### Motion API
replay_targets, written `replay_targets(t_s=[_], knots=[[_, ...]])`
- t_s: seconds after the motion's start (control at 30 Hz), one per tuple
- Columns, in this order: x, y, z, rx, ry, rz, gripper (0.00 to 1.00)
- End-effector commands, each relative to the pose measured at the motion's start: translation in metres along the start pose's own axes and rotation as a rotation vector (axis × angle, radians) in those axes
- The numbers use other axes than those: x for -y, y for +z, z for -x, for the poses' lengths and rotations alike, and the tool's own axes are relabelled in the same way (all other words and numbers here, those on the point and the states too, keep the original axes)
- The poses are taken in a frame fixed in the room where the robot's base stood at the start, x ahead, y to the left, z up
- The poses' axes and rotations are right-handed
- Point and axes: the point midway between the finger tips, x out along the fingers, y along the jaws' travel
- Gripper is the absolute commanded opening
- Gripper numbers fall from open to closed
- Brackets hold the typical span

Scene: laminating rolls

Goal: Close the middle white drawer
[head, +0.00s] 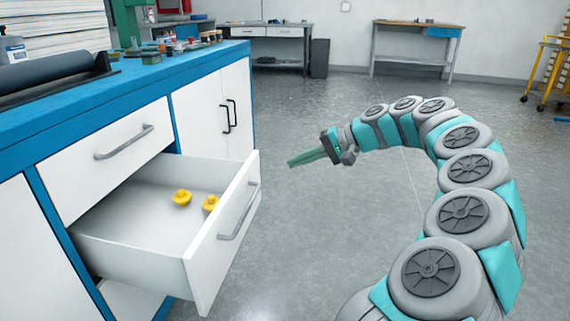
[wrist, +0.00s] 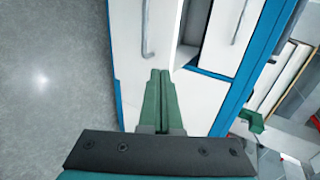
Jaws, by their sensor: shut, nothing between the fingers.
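The middle white drawer (head: 224,248) is pulled well out of the blue-and-white cabinet in the head view. Its grey bar handle (head: 240,212) is on the outer front face. Two yellow objects (head: 181,198) lie inside it. My gripper (head: 290,163) is to the right of the drawer front, apart from it, with its green fingers shut and empty, pointing toward the cabinet. In the wrist view the shut fingers (wrist: 160,73) point toward white fronts, and a handle (wrist: 148,30) shows just beyond the tips. Contact cannot be told from the wrist view.
A closed upper drawer (head: 105,162) sits above the open one. Closed cabinet doors (head: 212,115) stand beyond it. The blue worktop (head: 125,80) carries a dark roll, stacked sheets and small items. The grey floor (head: 310,230) right of the drawer is clear.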

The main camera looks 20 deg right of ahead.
Motion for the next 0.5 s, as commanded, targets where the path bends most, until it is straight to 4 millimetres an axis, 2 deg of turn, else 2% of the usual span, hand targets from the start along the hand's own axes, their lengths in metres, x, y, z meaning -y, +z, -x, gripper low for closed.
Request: replay_targets(t_s=[0.43,0.5], knots=[[0.000,0.004,-0.088,0.010,0.001,0.001,0.00],[0.007,0.003,-0.097,0.009,0.001,0.002,0.00]])
